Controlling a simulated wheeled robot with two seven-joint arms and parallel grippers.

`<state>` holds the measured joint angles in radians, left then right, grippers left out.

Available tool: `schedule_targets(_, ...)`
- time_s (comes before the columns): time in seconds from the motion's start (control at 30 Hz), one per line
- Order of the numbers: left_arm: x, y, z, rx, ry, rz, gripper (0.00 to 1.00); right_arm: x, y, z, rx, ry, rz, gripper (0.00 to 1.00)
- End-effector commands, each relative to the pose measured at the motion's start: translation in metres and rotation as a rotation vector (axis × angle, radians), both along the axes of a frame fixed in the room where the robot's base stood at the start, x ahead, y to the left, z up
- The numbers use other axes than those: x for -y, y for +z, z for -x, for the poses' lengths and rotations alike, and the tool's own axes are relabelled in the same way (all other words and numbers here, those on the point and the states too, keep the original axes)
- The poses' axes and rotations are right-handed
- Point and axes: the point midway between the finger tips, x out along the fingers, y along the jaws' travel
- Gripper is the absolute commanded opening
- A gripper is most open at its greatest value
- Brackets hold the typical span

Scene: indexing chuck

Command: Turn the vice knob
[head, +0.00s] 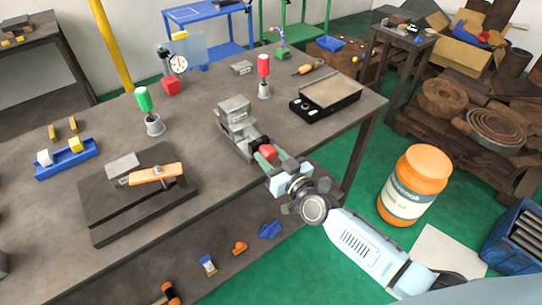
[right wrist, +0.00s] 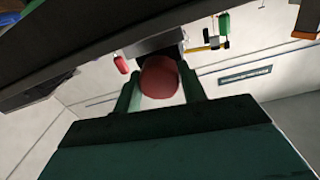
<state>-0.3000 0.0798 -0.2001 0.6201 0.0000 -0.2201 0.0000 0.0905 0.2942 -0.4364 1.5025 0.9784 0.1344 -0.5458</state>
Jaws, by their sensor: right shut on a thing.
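The grey vice (head: 236,120) stands at the right front edge of the workbench. Its red round knob (head: 268,152) faces the front edge. My right gripper (head: 266,156), with green fingers, reaches in from the lower right and is shut on the knob. In the right wrist view the red knob (right wrist: 159,77) sits between the two green fingers (right wrist: 159,90), one on each side. The vice body behind the knob is mostly hidden there. My left gripper is not in view.
The workbench (head: 205,200) holds a black box with a tray (head: 327,92) right of the vice, a red-handled tool (head: 264,70) behind it and a dark plate (head: 105,215) to the left. An orange jar (head: 424,170) stands right of my arm.

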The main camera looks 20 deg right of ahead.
Motion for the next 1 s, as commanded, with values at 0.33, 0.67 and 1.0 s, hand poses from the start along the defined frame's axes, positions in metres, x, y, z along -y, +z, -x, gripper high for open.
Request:
schedule_targets(0.33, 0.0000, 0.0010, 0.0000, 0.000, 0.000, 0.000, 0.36, 0.0007, -0.0004, 0.0001, -0.097, -0.002, -0.264, 0.18)
schedule_targets(0.67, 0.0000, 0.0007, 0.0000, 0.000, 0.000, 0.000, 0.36, 0.0008, -0.0006, 0.0002, -0.131, -0.001, -0.359, 0.18)
schedule_targets(1.0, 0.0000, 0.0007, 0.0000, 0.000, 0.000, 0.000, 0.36, 0.0006, -0.0004, 0.0001, -0.130, -0.001, -0.356, 0.63)
